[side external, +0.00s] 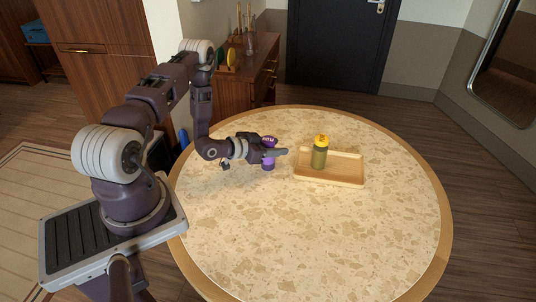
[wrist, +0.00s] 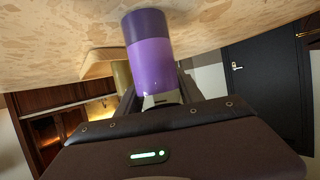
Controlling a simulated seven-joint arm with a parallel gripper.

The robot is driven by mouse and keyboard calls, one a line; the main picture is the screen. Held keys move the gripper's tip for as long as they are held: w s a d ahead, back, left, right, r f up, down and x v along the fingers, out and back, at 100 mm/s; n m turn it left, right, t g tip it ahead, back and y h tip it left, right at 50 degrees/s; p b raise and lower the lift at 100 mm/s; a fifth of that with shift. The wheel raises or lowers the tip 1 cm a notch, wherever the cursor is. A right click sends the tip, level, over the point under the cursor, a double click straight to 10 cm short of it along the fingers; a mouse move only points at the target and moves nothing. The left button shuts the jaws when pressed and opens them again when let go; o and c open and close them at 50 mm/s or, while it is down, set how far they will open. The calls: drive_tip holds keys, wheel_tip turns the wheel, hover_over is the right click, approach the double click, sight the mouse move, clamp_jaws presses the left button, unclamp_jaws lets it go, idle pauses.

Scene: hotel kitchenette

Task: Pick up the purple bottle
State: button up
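The purple bottle (side external: 268,161) appears upright on the round table, left of the wooden tray, in the side view. My gripper (side external: 278,153) reaches it from the left, with a dark finger crossing in front of its middle. In the wrist view the bottle (wrist: 151,55), darker purple at one end and lighter below, lies between the two fingers of my gripper (wrist: 157,88). The fingers flank it closely, and it hides part of them. Whether they touch its sides cannot be told.
A wooden tray (side external: 340,180) holds an olive bottle with a yellow cap (side external: 320,152), just right of the purple bottle. The front and right of the round table (side external: 320,240) are clear. A wooden cabinet (side external: 240,85) with small items stands behind the table.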

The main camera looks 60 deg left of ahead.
clamp_jaws()
wheel_tip(320, 180, up, 19)
drive_tip(key=shift+f, duration=3)
